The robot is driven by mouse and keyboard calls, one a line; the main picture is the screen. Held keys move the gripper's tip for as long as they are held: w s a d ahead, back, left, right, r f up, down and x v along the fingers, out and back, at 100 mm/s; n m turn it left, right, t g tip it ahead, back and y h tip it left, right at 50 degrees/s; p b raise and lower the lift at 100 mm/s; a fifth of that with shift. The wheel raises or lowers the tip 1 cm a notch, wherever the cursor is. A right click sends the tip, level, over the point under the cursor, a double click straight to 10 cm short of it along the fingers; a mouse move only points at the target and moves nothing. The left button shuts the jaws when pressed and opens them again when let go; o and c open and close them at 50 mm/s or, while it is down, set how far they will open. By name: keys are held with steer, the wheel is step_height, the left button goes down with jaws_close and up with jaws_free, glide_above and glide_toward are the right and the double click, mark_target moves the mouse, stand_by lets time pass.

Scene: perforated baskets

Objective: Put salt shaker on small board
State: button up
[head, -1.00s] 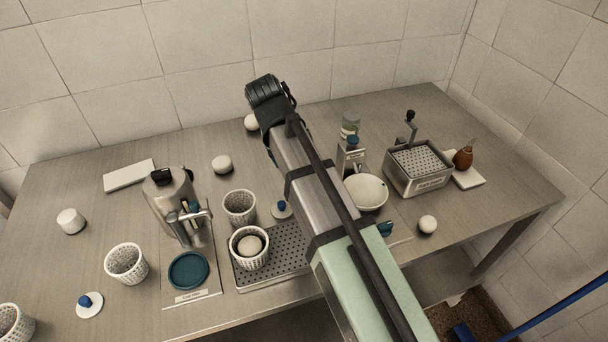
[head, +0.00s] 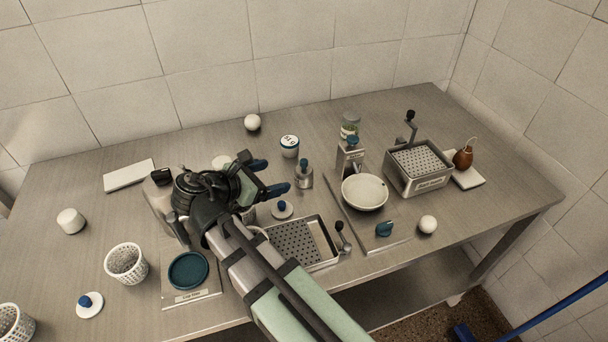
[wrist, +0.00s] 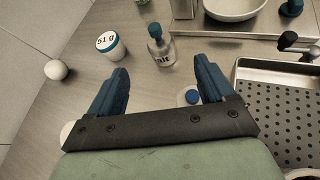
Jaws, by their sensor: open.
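The salt shaker (head: 304,176) is a small grey container with a blue knob, upright on the steel table. In the wrist view, the labelled shaker (wrist: 161,52) stands just ahead of the fingertips, roughly between them. My gripper (head: 267,177) is open and empty, to the left of the shaker; its blue fingers (wrist: 161,72) also show in the wrist view. One small white board (head: 129,174) lies bare at the back left. Another white board (head: 470,181) lies at the right under a brown pear-shaped object (head: 463,158).
A white tub marked "51 g" (head: 289,146) stands behind the shaker. A white bowl (head: 365,193), a metal box with a perforated top (head: 419,169) and a perforated tray (head: 291,241) stand nearby. A white ball (head: 252,122) lies at the back.

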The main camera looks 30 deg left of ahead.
mark_target(302, 167)
steer(key=shift+n+t, duration=0.4)
steer(key=shift+n, duration=0.5)
steer(key=shift+x, duration=6.45)
steer(key=shift+c, duration=0.2)
jaws_close()
steer(key=shift+r, duration=5.05)
